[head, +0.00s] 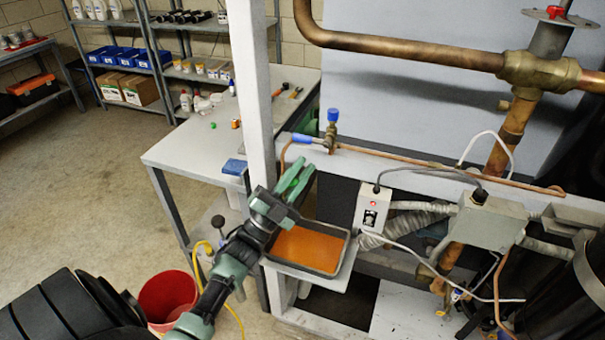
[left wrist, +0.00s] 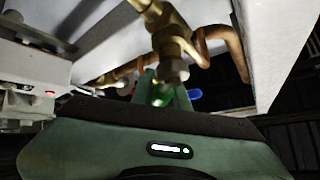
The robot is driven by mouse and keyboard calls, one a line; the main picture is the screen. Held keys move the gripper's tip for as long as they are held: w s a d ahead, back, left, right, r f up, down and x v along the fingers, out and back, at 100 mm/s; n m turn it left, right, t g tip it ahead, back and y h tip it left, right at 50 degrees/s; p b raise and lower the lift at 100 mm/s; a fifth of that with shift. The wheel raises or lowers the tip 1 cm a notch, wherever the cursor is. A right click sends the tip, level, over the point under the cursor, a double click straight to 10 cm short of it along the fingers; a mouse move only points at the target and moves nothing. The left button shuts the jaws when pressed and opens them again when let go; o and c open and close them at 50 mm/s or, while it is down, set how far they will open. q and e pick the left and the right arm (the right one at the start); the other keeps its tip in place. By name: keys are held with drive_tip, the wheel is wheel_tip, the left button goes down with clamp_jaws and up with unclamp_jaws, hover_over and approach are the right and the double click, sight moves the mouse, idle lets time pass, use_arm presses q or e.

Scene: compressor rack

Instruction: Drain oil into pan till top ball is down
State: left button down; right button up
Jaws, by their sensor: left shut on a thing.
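My left gripper (head: 298,174) is shut below the brass valve (head: 331,140) on the beam and above the near end of the pan. The pan (head: 346,262) is a dark, shallow tray holding orange oil (head: 306,249). In the left wrist view, a brass fitting (left wrist: 172,48) stands just above my fingers (left wrist: 162,90). A bright green part shows between the fingers; its shape is mostly hidden. A blue handle end (left wrist: 194,94) shows just beyond them. In the head view, blue handles (head: 301,138) show on the valve. I cannot make out any sight-glass balls. My right gripper is not in view.
A white post (head: 252,90) rises just left of the valve. A grey switch box (head: 371,208) and hoses stand right of the pan. A red bucket (head: 168,297) and yellow cord are on the floor. A workbench (head: 190,150) stands behind the post.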

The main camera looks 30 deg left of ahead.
sight(289, 187)
use_arm(q)
drive_tip(key=shift+f, duration=0.1)
drive_tip(key=c, duration=1.4)
unclamp_jaws()
drive_tip(key=b+v, duration=0.2)
drive_tip(key=v, duration=0.6)
drive_tip(key=shift+b, duration=0.35)
